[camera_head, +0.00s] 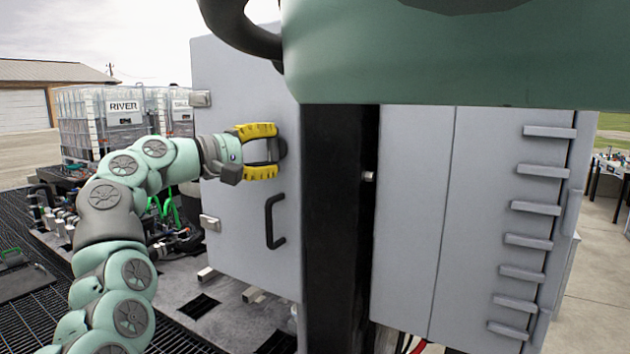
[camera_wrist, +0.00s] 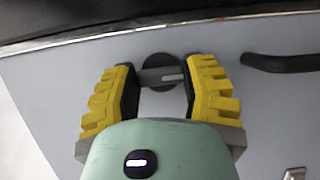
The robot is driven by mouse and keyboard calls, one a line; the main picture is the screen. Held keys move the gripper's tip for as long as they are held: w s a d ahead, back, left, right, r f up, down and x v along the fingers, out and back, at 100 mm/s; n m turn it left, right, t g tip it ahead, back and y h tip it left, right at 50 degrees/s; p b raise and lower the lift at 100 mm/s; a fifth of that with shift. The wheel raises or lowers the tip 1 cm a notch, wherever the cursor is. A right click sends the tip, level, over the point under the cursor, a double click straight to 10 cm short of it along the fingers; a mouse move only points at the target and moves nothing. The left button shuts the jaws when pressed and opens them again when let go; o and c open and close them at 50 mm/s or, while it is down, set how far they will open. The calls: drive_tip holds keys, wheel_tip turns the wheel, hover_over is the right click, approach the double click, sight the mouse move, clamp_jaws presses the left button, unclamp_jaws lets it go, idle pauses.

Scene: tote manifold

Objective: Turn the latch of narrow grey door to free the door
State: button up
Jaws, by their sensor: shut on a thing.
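The narrow grey door (camera_head: 240,100) is the flat panel at the left of the cabinet, with hinges along its left edge. Its latch (camera_head: 282,148) is a dark round knob near the right edge, mostly hidden behind my yellow-fingered gripper (camera_head: 263,152). In the wrist view, the latch (camera_wrist: 160,63) shows as a dark disc with a grey bar lying roughly level across it. My gripper (camera_wrist: 161,82) is shut on the ends of this bar, one finger on each side. The door looks flush, though my column hides part of its right edge.
A black pull handle (camera_head: 270,221) is on the door below the latch; it also shows in the wrist view (camera_wrist: 280,62). A second grey cabinet face (camera_head: 410,220) stands to the right. White caged tanks (camera_head: 95,125) and pipework stand behind my arm at left.

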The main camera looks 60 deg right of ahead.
idle(0.4)
drive_tip(key=o, duration=1.2)
drive_tip(key=v, duration=1.2)
drive_tip(key=shift+r, duration=0.1)
